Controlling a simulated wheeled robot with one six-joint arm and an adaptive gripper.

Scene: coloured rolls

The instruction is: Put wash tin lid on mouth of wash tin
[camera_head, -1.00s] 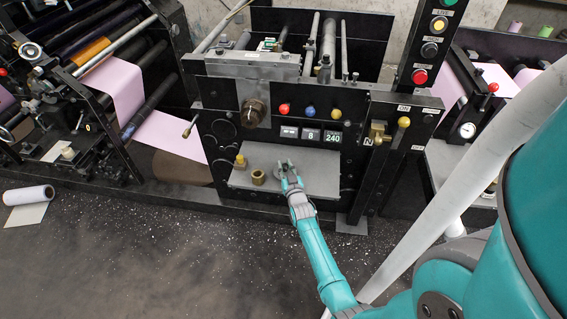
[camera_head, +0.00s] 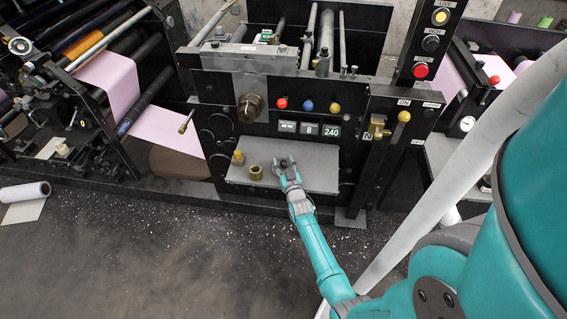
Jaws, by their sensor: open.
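My gripper (camera_head: 287,163) is over the grey shelf (camera_head: 322,174) on the front of the black press, with its fingers apart. A small brass-coloured cylinder (camera_head: 255,172) with a dark open top stands on the shelf to the left of my gripper, apart from it. A small yellow-brass piece (camera_head: 238,157) sits behind and left of that cylinder. I cannot tell for sure which of these is the wash tin or its lid. Anything small between or under my fingers is too small to make out.
A brass valve (camera_head: 377,127) is to the right. The shelf's right part is clear. A white roll (camera_head: 24,192) lies on the floor at left.

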